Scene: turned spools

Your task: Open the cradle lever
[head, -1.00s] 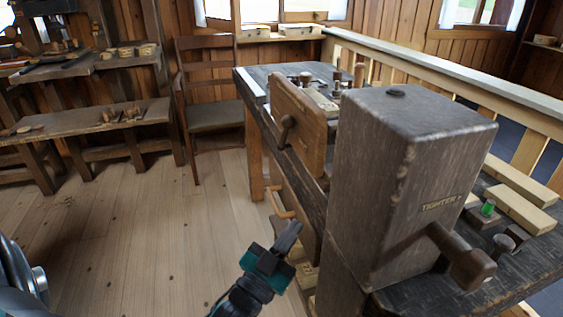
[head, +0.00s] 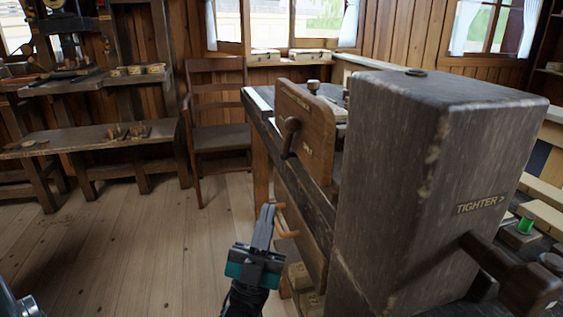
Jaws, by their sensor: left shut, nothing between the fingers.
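A dark wooden lever with a round knob (head: 291,126) sits on the upright brown board (head: 313,140) at the bench's near end. A lighter curved wooden handle (head: 288,234) shows lower down, beside the bench's side. I cannot tell which of them is the cradle lever. My left gripper (head: 267,208) is shut and empty, pointing up and away from me. In the picture its tips are just left of the curved handle and below the knobbed lever; I cannot tell whether they touch the handle. My right gripper is not in view.
A big dark wooden block (head: 400,190) marked "TIGHTER" fills the right, with a thick crank handle (head: 505,275) on its face. A green spool (head: 525,225) stands behind it. A chair (head: 222,138) and low bench (head: 90,139) are at the back. The floor at left is clear.

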